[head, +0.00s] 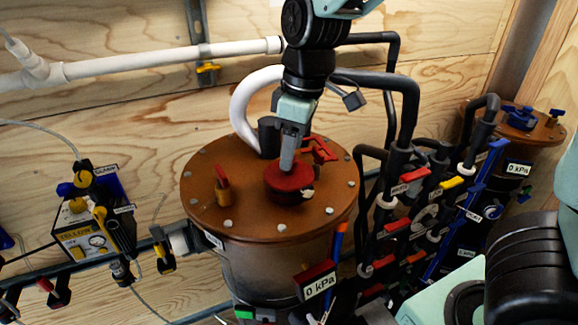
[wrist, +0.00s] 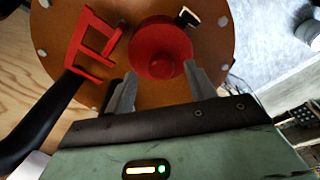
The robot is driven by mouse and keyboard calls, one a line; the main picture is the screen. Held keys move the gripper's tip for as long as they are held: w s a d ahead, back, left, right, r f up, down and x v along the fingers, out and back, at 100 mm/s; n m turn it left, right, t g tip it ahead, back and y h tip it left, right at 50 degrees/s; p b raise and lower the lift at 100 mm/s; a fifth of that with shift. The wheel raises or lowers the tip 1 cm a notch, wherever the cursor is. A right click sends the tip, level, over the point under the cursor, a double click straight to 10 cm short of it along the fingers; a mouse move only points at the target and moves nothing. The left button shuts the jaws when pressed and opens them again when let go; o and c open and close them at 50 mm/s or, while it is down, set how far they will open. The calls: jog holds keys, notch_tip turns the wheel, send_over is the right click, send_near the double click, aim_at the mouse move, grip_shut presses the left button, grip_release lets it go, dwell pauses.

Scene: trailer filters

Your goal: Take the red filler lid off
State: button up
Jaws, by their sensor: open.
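The red filler lid (head: 289,178) is a round red cap with a raised knob, seated on the orange-brown top of the filter tank (head: 235,205). It also shows in the wrist view (wrist: 160,48), with a small pale catch at its edge. My gripper (head: 289,168) reaches down from above onto the lid in the head view. In the wrist view my gripper (wrist: 160,82) is open, its two grey fingers apart on either side of the lid's near edge. Whether the fingers touch the lid cannot be told.
A red bracket-like handle (head: 320,150) stands close behind the lid, and a red-topped orange valve (head: 222,185) stands left of it. Black hoses (head: 405,95) and several coloured valve handles crowd the right. A yellow-and-black box (head: 85,235) is at the left.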

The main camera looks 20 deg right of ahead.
aim_at(301, 175)
jog(key=shift+w+a+f+p, duration=0.1)
jog(key=shift+a+f+p, duration=0.1)
jog(key=shift+f, duration=0.6)
jog(key=shift+w+a+f+p, duration=0.1)
jog(key=shift+f+p, duration=0.05)
jog(key=shift+f, duration=0.65)
jog(key=c, duration=1)
jog(key=shift+c, duration=0.3)
jog(key=shift+r, duration=0.15)
